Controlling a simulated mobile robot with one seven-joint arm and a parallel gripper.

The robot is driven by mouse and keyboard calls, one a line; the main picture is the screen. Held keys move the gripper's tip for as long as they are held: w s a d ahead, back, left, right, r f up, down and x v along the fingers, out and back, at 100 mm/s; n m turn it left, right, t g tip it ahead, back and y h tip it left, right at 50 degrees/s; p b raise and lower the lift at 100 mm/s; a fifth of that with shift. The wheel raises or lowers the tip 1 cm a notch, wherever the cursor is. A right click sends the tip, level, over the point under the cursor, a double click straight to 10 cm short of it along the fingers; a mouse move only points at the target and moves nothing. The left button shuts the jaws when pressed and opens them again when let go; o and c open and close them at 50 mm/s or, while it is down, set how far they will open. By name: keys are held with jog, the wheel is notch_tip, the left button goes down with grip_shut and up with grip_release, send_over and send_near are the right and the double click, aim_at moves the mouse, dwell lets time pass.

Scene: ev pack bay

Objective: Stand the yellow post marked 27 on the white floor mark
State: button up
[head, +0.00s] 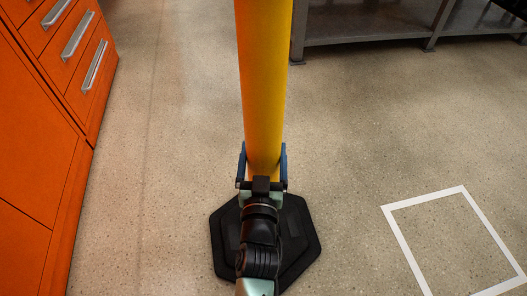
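The yellow post (264,80) rises upright in front of me, its top cut off by the upper edge of the head view. Its black six-sided base (302,240) is under my arm; I cannot tell whether it touches the floor or is slightly raised. No number shows on the visible side. My gripper (264,160) is low on the post, with a blue finger against each side, and looks shut on it. My wrist hides part of the base. The white floor mark (407,245), a square outline, lies to the right, empty where visible, its lower right part cut off.
An orange drawer cabinet (35,180) with metal handles stands along the left. A grey metal bench or rack (365,30) stands at the back right, its legs on the floor. The speckled floor between the post base and the white mark is clear.

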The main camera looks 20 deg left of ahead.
aim_at(264, 141)
grip_shut()
jog(key=shift+r, duration=0.55)
jog(key=shift+r+p, duration=1.6)
jog(key=shift+w+f+b, duration=0.1)
jog(key=shift+b, duration=0.2)
